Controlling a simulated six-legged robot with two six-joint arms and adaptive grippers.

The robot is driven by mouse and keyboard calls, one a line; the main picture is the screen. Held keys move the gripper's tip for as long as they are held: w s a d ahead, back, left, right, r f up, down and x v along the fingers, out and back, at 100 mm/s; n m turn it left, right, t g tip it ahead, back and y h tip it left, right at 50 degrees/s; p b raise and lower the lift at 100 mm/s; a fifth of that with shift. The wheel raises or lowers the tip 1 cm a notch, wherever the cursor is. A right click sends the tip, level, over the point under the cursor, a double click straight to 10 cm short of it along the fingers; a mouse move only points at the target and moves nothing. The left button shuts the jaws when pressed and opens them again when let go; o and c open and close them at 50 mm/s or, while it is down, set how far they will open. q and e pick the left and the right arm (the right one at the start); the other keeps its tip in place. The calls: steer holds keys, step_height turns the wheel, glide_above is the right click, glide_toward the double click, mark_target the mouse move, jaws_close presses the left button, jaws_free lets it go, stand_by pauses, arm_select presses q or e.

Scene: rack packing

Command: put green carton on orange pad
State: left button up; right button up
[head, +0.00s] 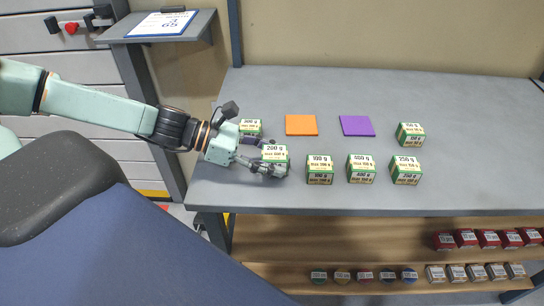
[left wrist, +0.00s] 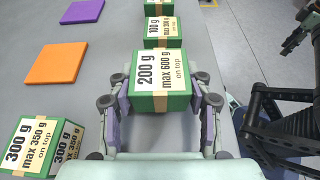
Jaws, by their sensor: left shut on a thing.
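My left gripper (head: 268,168) is shut on a green carton marked 200 g (head: 275,151). In the left wrist view the fingers press on both sides of this carton (left wrist: 160,76), which is upright. I cannot tell whether it touches the table. The orange pad (head: 301,125) lies flat and bare on the table, behind and to the right of the held carton. The orange pad also shows at the left of the left wrist view (left wrist: 53,64).
A 300 g carton (head: 250,126) stands close behind my left gripper. Cartons of 100 g (head: 320,170), 400 g (head: 361,169) and 250 g (head: 406,172) stand in the front row. Another carton (head: 410,134) stands behind them. A bare purple pad (head: 357,126) lies right of the orange one.

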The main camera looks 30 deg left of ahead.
mark_target(272, 153)
arm_select(q)
step_height(272, 153, up, 8)
steer(key=p, duration=0.6)
steer(key=shift+f+p, duration=0.25)
steer(key=shift+p, duration=0.1)
steer(key=s+d+b, duration=0.1)
steer(key=d+b, duration=0.1)
steer(key=d, duration=0.7)
steer(key=shift+s+f+n+t+y+b, duration=0.2)
steer(key=shift+n+t+y+b, duration=0.1)
steer(key=shift+n+t+b, duration=0.1)
